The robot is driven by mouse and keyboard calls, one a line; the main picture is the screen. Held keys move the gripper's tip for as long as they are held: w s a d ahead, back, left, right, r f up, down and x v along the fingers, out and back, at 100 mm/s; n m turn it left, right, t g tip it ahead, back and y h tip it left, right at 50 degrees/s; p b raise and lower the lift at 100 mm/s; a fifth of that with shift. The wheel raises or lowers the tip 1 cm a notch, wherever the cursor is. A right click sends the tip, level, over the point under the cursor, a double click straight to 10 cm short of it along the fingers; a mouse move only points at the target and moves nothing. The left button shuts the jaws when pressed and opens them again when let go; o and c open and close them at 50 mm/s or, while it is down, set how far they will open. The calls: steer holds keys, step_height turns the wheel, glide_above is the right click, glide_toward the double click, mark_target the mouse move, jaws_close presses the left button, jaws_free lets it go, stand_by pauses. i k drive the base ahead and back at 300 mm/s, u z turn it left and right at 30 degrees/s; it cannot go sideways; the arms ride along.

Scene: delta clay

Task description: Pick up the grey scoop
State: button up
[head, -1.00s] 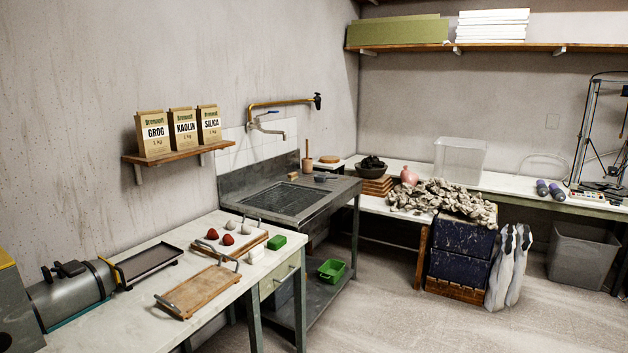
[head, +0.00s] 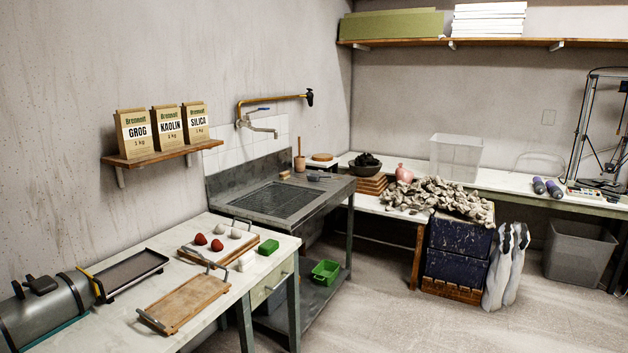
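A small dark grey object with a short handle, which looks like the grey scoop (head: 318,176), lies on the back right part of the sink unit's top (head: 335,187). It is small in the head view, so its exact shape is hard to tell. It lies to the right of the sunken grid basin. My gripper is not in view.
A wooden pestle-like tool (head: 299,155) and a small brown block (head: 284,174) are near the scoop. A tap (head: 262,128) hangs over the sink. The white-topped table (head: 215,322) at front left holds trays and clay balls. Open floor (head: 400,315) lies right of the sink.

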mark_target(315, 178)
steer(key=z, duration=1)
steer(key=i, duration=2.9)
steer(key=z, duration=0.05)
